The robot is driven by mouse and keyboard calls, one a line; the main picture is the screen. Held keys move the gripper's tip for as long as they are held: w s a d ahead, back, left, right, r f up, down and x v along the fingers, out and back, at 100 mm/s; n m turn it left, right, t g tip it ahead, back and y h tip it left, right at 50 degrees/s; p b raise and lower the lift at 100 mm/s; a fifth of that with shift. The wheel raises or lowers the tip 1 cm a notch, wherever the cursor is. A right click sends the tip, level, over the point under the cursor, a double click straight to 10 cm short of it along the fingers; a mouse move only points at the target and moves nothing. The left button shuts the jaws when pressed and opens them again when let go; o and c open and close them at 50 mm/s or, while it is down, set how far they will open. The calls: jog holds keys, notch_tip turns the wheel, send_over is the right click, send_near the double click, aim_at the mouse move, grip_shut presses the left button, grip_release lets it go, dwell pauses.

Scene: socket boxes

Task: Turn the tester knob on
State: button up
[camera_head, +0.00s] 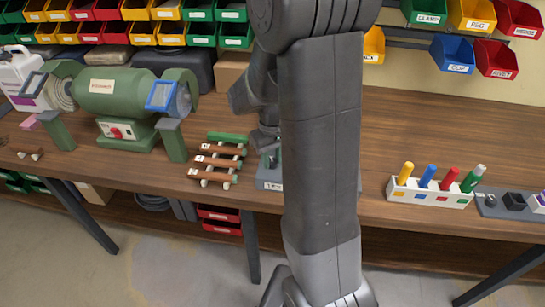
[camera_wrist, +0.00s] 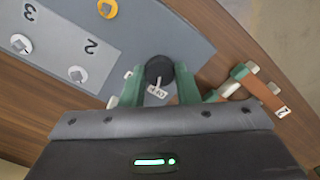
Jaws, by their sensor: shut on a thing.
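The tester is a grey box (camera_head: 268,184) on the bench, mostly hidden behind my arm in the head view. In the wrist view its grey panel (camera_wrist: 200,45) fills the top, with a black round knob (camera_wrist: 159,68) near the middle. A small white tag with lettering too blurred to read sits at the knob. My gripper (camera_wrist: 160,84) has its green fingers on either side of the knob and is shut on it. In the head view my gripper's fingertips are hidden.
A lighter strip (camera_wrist: 75,48) with numbers 2 and 3 and metal posts lies beside the knob, near a yellow ring (camera_wrist: 107,8). Brown bars (camera_head: 215,160) with green ends lie left of the tester. A green grinder (camera_head: 125,100) stands left; a white block with coloured handles (camera_head: 430,193) stands right.

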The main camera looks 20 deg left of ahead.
aim_at(272, 161)
jog(key=m, duration=0.5)
jog(key=shift+m, duration=0.4)
jog(key=m, duration=0.5)
dwell(0.4)
jog(key=o, duration=1)
notch_tip(272, 161, up, 14)
jog(key=shift+f, duration=0.1)
